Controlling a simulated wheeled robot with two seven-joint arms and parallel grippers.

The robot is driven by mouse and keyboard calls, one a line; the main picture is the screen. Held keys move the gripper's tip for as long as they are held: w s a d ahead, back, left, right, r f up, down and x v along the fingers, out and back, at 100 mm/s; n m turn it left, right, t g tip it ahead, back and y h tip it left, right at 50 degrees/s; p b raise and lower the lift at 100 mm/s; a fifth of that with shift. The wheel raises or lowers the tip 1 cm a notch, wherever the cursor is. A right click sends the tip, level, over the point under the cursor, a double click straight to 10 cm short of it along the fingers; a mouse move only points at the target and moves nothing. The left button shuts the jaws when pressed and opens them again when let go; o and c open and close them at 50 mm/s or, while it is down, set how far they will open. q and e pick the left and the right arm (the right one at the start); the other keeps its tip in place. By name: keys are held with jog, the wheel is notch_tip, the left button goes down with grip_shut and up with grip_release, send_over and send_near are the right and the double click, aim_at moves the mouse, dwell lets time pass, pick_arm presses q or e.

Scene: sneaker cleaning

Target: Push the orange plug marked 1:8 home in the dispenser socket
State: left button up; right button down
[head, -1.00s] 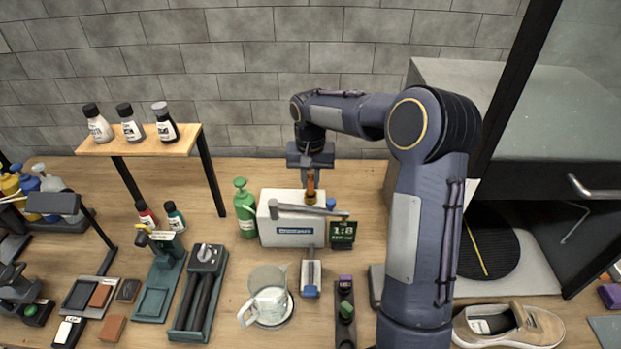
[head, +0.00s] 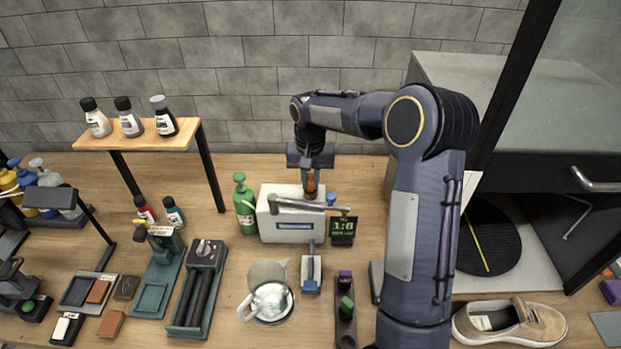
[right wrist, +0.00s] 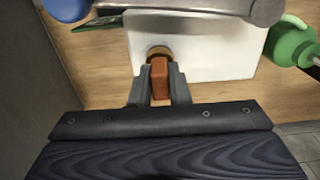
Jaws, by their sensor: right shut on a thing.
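The orange plug (head: 310,182) stands upright over the top of the white dispenser (head: 290,231). My right gripper (head: 310,172) is shut on the plug from above. In the right wrist view the plug (right wrist: 160,80) sits between the two fingers, with its lower end at a brass-coloured round socket (right wrist: 159,54) on the dispenser. Whether it is fully seated cannot be told. A dark green sign reading 1:8 (head: 343,230) stands at the dispenser's right front. My left gripper is not in view.
A grey spout (head: 300,205) crosses the dispenser's front top. A green bottle (head: 244,208) stands just left, and a clear jug (head: 268,292) in front. A grey-blue brush-like tool (head: 311,271) lies before the dispenser. A tan shoe (head: 508,322) rests at lower right.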

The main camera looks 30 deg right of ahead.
jog(key=c, duration=1.3)
grip_release()
jog(key=shift+f, duration=0.3)
jog(key=shift+r, duration=0.1)
